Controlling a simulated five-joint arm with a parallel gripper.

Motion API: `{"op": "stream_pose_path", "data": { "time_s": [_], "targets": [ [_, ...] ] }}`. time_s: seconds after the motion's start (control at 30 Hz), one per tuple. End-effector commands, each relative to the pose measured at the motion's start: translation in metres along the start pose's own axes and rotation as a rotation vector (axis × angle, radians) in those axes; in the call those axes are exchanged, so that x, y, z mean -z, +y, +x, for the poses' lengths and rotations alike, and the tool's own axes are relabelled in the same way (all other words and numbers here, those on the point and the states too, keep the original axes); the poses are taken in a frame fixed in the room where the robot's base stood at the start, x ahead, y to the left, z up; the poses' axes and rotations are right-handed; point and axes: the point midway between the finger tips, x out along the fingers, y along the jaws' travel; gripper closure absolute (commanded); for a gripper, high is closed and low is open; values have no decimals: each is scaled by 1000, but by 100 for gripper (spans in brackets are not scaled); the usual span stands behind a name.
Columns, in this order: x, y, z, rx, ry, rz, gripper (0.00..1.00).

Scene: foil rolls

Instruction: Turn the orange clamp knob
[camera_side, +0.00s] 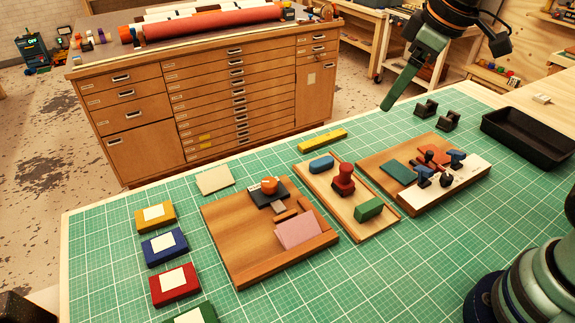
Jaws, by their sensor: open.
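The orange clamp knob (269,184) is a small round knob on top of a dark clamp base (265,199). The clamp sits near the far edge of the left wooden board (232,235). My gripper (444,75) is at the upper right, high above the far edge of the table. It is open and empty, well apart from the knob and to its right. One long green finger points down and to the left. The knob is in plain view, but its turn angle cannot be told.
A middle tray (333,212) holds a red stamp (344,180). A right board (393,197) carries blue and black knobs. A black tray (528,137) is at the far right. Coloured boxes (165,247) line the left.

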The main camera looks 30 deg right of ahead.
Motion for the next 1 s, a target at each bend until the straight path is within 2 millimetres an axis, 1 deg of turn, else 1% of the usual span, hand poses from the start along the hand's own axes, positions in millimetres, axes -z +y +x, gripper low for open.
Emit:
{"op": "stream_pose_path", "data": {
  "time_s": [0.03, 0.2, 0.37, 0.5, 0.63, 0.7, 0.8, 0.9, 1.0],
  "targets": [
    [15, -4, 6, 18, -21, -83, 23],
    [58, -17, 27, 74, -73, -361, 23],
    [95, -37, 55, 133, -112, -625, 23],
    [121, -60, 86, 190, -141, -855, 23],
    [139, -83, 117, 245, -161, -1055, 23],
    [145, -95, 131, 270, -167, -1146, 23],
    [150, -108, 147, 299, -174, -1243, 23],
    [152, -115, 156, 315, -176, -1301, 23],
    [153, -118, 161, 323, -177, -1325, 23]
  ]
}}
